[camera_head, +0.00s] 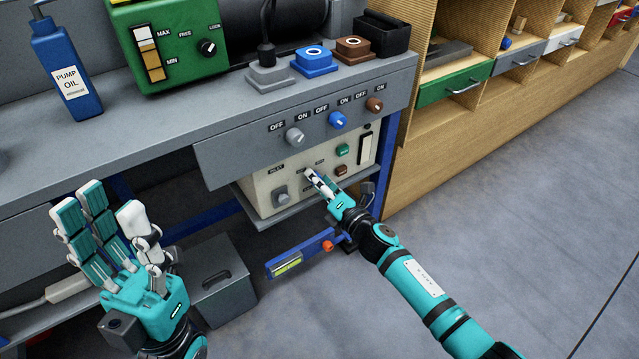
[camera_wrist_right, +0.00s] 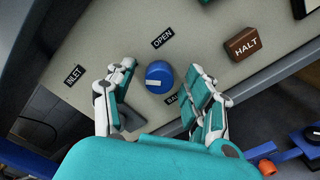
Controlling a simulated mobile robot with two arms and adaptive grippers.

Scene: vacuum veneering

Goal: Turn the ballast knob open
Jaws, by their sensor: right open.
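The ballast knob (camera_wrist_right: 158,77) is a round blue knob on the beige panel (camera_wrist_right: 205,30) in the right wrist view. An OPEN label (camera_wrist_right: 162,37) lies above it, and a partly covered label starting "BA" (camera_wrist_right: 173,99) lies below it. My right gripper (camera_wrist_right: 165,88) is open, with fingers on both sides of the knob and gaps showing between. In the head view my right gripper (camera_head: 315,177) reaches the panel front and hides the knob. My left gripper (camera_head: 98,225) is open and empty, fingers pointing up, at lower left, away from the panel.
A brown HALT button (camera_wrist_right: 243,43) sits right of the knob. A grey knob (camera_head: 281,195) is on the panel's left. Three switch knobs, including a blue one (camera_head: 338,120), are on the grey fascia above. A grey bin (camera_head: 222,285) stands on the floor; floor at right is clear.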

